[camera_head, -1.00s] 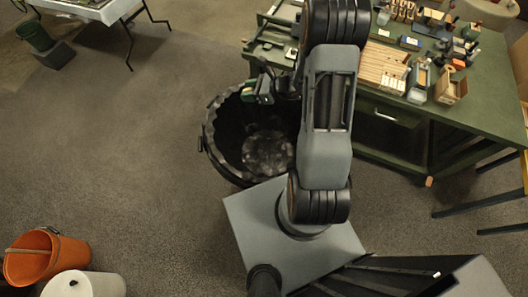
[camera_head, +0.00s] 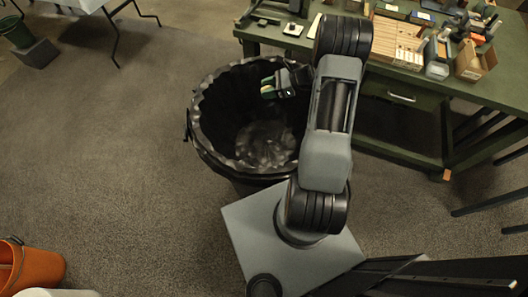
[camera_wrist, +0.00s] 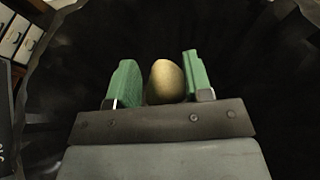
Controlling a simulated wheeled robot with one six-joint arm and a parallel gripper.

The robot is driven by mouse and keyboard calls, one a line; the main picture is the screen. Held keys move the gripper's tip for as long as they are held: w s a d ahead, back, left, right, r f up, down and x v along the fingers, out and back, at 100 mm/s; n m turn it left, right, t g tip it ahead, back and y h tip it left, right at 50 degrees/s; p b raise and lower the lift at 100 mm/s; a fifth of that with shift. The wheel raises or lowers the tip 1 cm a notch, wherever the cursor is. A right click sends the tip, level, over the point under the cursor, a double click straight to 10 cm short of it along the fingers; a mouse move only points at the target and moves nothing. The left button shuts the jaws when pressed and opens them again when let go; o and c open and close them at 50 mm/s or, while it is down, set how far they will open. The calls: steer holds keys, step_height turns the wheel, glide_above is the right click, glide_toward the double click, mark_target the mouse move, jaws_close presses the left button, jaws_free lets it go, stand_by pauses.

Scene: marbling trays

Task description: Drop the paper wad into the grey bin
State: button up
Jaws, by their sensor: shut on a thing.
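A large round bin with a dark, wrinkled lining (camera_head: 222,112) stands open on the floor, left of my arm; it looks black rather than grey. My gripper (camera_head: 267,88) is over the bin's opening, near its back right side. In the wrist view, my gripper's green fingers (camera_wrist: 160,75) are shut on a small tan, rounded thing (camera_wrist: 166,82), which I take to be the paper wad. The dark inside of the bin (camera_wrist: 260,70) surrounds it in that view.
A green workbench (camera_head: 400,135) with tools and wooden pieces stands behind the bin to the right. An orange bucket (camera_head: 38,270) is at the lower left, with a white container beside it. Floor left of the bin is clear.

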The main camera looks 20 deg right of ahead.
step_height(320, 180, down, 6)
steer(key=b, duration=0.4)
steer(key=o, duration=1)
steer(key=shift+c, duration=0.2)
steer(key=v, duration=1.4)
steer(key=shift+a+r, duration=0.15)
